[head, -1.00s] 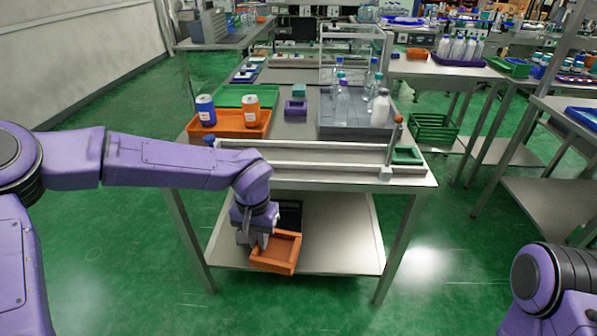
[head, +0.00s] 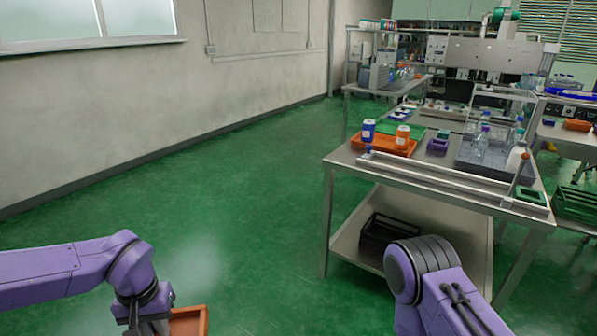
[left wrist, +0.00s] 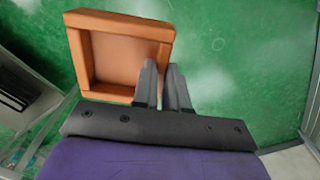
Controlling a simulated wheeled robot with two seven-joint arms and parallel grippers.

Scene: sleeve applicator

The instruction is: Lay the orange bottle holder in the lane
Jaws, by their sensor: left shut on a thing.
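The orange bottle holder (head: 190,322) is a square open box at the bottom left of the head view, partly cut off by the frame. My left gripper (head: 150,326) holds it low over the floor, well away from the table. In the left wrist view my left gripper (left wrist: 163,72) is shut on one wall of the holder (left wrist: 118,22), whose hollow side faces the camera. The lane (head: 440,178) is a long pale-railed track along the table's front edge. My right arm shows at bottom centre, but its gripper is out of view.
The table (head: 345,157) stands at the right. It bears an orange tray (head: 372,148) with a blue and an orange bottle, a grey tray with clear bottles, and a small green tray (head: 531,196) by the lane's right end. A dark crate (head: 385,236) sits on the lower shelf. Left floor is clear.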

